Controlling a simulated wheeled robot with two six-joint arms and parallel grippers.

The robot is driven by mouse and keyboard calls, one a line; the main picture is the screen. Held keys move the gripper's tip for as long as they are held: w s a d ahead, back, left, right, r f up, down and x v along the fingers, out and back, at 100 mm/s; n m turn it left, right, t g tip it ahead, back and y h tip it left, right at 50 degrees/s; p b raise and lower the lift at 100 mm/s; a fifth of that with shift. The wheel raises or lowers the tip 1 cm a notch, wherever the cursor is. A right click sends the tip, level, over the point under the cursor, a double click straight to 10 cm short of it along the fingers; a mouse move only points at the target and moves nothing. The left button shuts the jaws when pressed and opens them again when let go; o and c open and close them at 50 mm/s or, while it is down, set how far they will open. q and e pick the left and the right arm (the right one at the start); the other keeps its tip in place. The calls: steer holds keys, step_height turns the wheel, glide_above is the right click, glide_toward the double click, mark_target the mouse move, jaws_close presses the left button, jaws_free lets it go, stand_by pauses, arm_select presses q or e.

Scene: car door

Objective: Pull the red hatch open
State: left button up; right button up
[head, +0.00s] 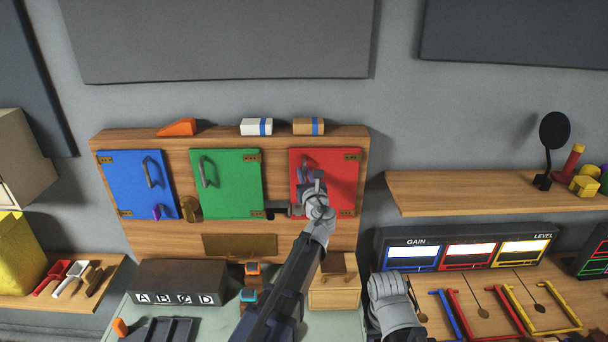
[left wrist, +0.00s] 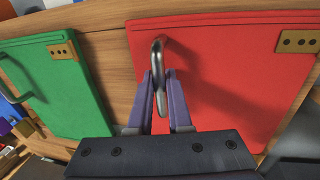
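The red hatch (head: 338,172) is at the right of a wooden panel and looks closed, with brass hinges on its right side. In the left wrist view, the red hatch (left wrist: 225,75) fills the middle and right. Its metal handle (left wrist: 157,50) is on its left side. My left gripper (head: 311,180) is in front of the hatch's left side. In the left wrist view, the gripper's two fingers (left wrist: 161,90) stand on either side of the handle, apart, with gaps showing. My right gripper (head: 393,305) is low, right of the left arm; its fingers are unclear.
A green hatch (head: 232,190) and a blue hatch (head: 132,190) are to the left on the same panel. Blocks (head: 309,126) sit on top of it. A wooden shelf (head: 450,190) and a GAIN/LEVEL box (head: 405,235) stand to the right. A small wooden box (head: 335,295) is below.

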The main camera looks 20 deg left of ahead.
arm_select(q)
jaws_close()
steer(key=shift+s+d, duration=0.1)
stand_by(1.1)
